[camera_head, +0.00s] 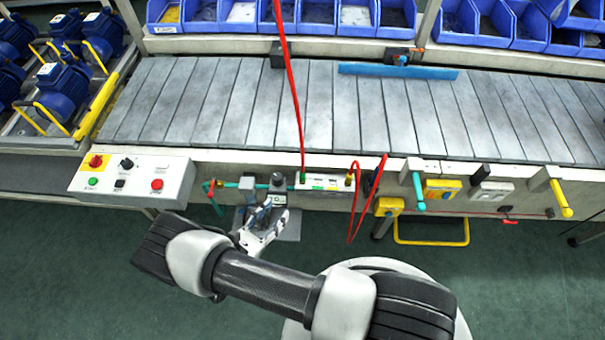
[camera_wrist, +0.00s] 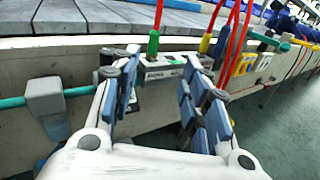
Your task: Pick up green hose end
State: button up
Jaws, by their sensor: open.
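The green hose end (camera_wrist: 153,43) stands upright on top of a pale box (camera_wrist: 160,68) on the line's side in the wrist view, with a red hose rising from it. In the head view the green hose end (camera_head: 303,177) shows small at the foot of the long red hose (camera_head: 291,90). My gripper (camera_wrist: 160,92) is open and empty, its blue-padded fingers spread left and right. The green hose end lies beyond the fingertips, between them in the picture. In the head view my gripper (camera_head: 266,218) is below and left of it, in front of the line's side.
A yellow hose end (camera_wrist: 205,44) with a red hose stands close to the right. A teal pipe with a grey block (camera_wrist: 45,97) is at the left. The slatted conveyor (camera_head: 230,105) lies behind. A control box (camera_head: 130,178) is further left; open floor lies in front.

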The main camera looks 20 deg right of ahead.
jog(key=f+n+t, duration=0.1)
jog(key=f, duration=0.1)
send_near(301, 179)
jog(key=shift+y, duration=0.3)
jog(key=x, duration=0.5)
jog(key=shift+s+d+b, duration=0.15)
jog(key=shift+s+b, duration=0.1)
jog(key=shift+b, duration=0.1)
jog(key=shift+b+x, duration=0.45)
jog(key=shift+x, duration=2.7)
jog(key=shift+w+r, duration=0.1)
jog(key=shift+r, duration=0.1)
jog(key=shift+c, duration=0.6)
grip_shut()
